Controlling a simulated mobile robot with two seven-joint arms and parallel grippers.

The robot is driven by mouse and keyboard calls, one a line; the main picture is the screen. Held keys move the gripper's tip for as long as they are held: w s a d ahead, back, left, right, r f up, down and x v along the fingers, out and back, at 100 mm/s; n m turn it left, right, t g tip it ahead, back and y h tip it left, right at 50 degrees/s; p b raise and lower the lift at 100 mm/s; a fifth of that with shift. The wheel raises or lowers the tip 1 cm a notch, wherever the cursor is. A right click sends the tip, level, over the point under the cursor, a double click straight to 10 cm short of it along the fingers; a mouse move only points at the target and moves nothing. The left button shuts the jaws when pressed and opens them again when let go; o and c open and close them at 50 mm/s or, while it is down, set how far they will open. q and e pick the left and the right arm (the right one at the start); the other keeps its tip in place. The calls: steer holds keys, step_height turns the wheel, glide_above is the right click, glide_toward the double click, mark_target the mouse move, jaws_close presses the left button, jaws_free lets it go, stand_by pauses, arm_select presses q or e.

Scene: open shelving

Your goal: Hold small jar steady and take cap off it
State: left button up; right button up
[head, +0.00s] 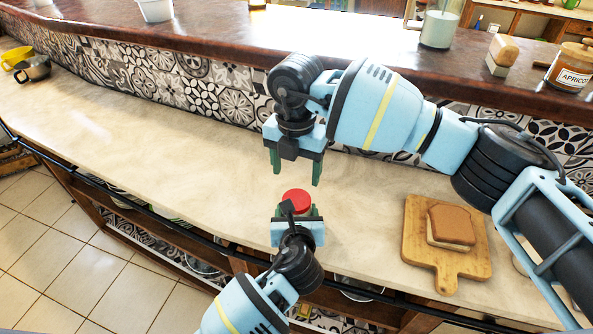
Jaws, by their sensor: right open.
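The small jar shows mainly as its round red cap (296,199), which is on top, near the front of the pale counter. My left gripper (298,211) comes up from the bottom with its green fingers on both sides of the jar, closed on it. The jar's body is mostly hidden by the gripper. My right gripper (295,175) is open and empty. It points down above the counter, behind the cap in the picture and apart from it.
A wooden cutting board (417,262) with a sandwich (450,226) lies at the right. A raised dark ledge (220,40) with a tiled face runs behind. The counter left of the jar is clear.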

mark_target(296, 199)
steer(key=m, duration=0.3)
steer(key=shift+m, duration=0.3)
steer(key=shift+f, duration=0.15)
steer(key=shift+f, duration=3.85)
